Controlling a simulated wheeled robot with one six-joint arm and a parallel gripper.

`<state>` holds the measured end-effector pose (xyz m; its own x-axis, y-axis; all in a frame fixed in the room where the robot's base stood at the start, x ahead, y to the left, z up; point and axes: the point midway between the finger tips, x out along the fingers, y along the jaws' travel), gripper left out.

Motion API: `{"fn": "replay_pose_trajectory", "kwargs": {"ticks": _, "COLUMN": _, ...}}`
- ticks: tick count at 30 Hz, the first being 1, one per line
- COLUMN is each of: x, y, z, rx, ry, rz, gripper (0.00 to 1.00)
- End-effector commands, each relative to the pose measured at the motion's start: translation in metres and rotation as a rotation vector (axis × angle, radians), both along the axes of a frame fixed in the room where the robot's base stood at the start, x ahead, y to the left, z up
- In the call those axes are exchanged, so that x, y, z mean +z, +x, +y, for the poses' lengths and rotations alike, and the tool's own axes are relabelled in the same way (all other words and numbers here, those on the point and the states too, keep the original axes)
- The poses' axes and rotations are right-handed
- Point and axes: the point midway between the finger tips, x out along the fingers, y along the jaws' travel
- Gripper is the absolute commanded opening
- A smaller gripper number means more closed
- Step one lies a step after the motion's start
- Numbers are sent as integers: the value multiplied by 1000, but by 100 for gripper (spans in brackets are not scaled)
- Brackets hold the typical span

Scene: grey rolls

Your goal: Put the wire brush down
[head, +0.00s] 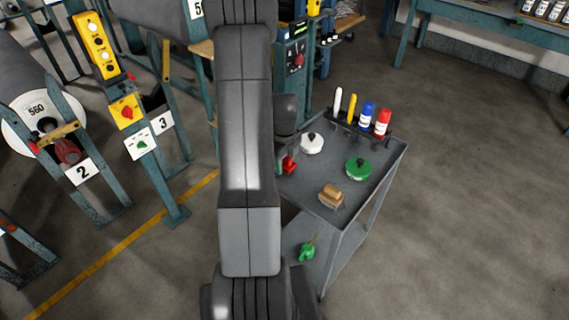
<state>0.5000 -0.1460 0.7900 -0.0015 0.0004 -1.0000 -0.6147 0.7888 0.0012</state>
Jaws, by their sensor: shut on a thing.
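My arm runs up the middle of the head view and hides what lies behind it. A dark part of my arm shows at its right edge, above the cart, but the jaws of my gripper are not visible. I cannot make out a wire brush in or near the jaws. A tan block with a greyish underside (331,196) lies on the top tray of the grey cart (312,190). It may be a brush, but it is too small to tell, and it stands apart from my arm.
The tray also holds a white disc (312,143), a green disc (358,168) and a red item (289,165) partly behind my arm. Markers and bottles (368,113) stand along its back edge. A green item (307,250) lies on the lower shelf. The tray's front right is bare.

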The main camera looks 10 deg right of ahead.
Motion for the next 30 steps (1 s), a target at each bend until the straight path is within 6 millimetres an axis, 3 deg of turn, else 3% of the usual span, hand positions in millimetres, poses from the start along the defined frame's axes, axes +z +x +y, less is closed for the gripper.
{"fn": "replay_pose_trajectory", "kwargs": {"ticks": 16, "x": -15, "y": 0, "z": 0, "rx": 0, "ry": 0, "rz": 0, "gripper": 17}}
{"fn": "replay_pose_trajectory", "kwargs": {"ticks": 17, "x": -13, "y": 0, "z": 0, "rx": 0, "ry": 0, "rz": 0, "gripper": 47}}
{"fn": "replay_pose_trajectory", "kwargs": {"ticks": 19, "x": -12, "y": 0, "z": 0, "rx": 0, "ry": 0, "rz": 0, "gripper": 61}}
{"fn": "replay_pose_trajectory", "kwargs": {"ticks": 30, "x": -12, "y": 0, "z": 0, "rx": 0, "ry": 0, "rz": 0, "gripper": 63}}
